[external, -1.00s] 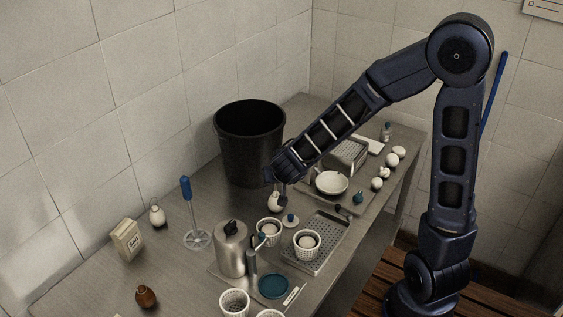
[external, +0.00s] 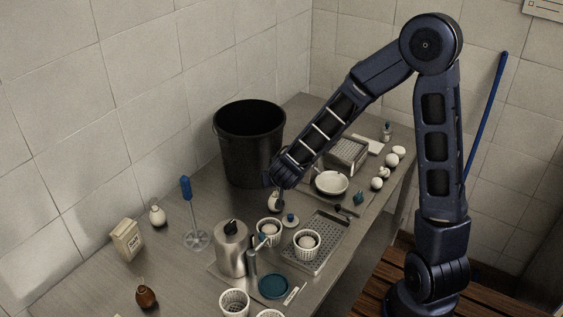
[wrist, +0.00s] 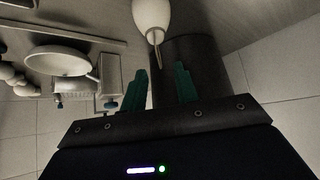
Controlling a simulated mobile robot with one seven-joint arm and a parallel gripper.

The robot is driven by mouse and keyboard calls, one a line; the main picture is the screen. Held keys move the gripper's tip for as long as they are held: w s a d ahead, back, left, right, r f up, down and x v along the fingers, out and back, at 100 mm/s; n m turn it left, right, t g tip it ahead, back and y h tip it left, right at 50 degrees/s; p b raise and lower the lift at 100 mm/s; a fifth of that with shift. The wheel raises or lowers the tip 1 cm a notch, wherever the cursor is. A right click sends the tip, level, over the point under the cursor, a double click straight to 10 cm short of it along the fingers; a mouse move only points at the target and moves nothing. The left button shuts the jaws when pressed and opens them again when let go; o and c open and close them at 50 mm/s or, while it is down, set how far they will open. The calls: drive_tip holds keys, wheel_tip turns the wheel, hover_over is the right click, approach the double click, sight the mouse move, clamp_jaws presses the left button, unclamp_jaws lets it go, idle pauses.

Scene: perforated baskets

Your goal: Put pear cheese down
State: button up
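A white pear cheese (external: 274,204) with a thin string at its top is on the steel table in front of the black bucket, apparently upright. In the wrist view the pear cheese (wrist: 151,14) is at the top edge, partly cut off, its string pointing toward my fingers. My gripper (wrist: 161,72) has its two green fingers apart, with a clear gap between them and the cheese body beyond the tips. The string end lies close to the gap; I see no finger closed on it. In the external view my gripper (external: 280,190) is just above and beside the cheese, its fingers mostly hidden.
The black bucket (external: 248,140) stands close behind my gripper. White perforated baskets (external: 268,232), a metal can (external: 231,250) and a perforated tray (external: 322,243) are in front. A white pan (external: 331,183) is at right. Another pear cheese (external: 157,212) and a blue-handled tool (external: 187,190) stand at left.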

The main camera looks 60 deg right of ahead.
drive_tip(key=shift+x, duration=2.55)
drive_tip(key=shift+a+f, duration=0.1)
drive_tip(key=shift+a, duration=0.05)
drive_tip(key=shift+c, duration=0.4)
clamp_jaws()
